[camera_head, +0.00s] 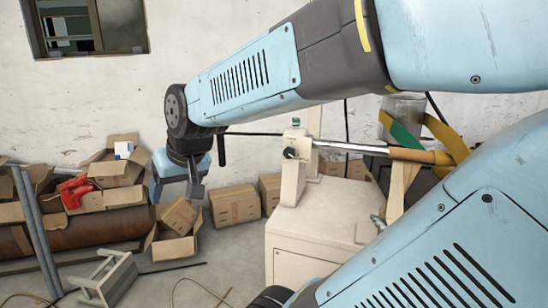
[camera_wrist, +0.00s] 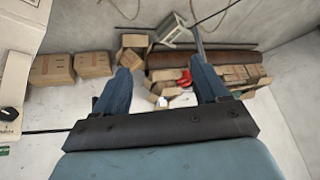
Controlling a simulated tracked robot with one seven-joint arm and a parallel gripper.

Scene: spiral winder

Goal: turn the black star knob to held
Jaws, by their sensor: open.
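The black star knob (camera_head: 289,153) is small and dark on the face of the cream post of the winder, at the left end of the metal shaft. In the wrist view the knob (camera_wrist: 8,113) shows at the far left edge, partly cut off. My gripper (camera_head: 175,190) hangs to the left of the post and a little lower in the picture, apart from the knob. In the wrist view the two blue fingers of my gripper (camera_wrist: 161,82) are wide apart with nothing between them.
The cream winder cabinet (camera_head: 300,250) stands below the post. A thin black rod (camera_head: 250,134) runs left from the post near my wrist. Cardboard boxes (camera_head: 236,205), a brown roll (camera_head: 85,231) and an overturned stool (camera_head: 108,277) lie along the wall. Floor between is partly clear.

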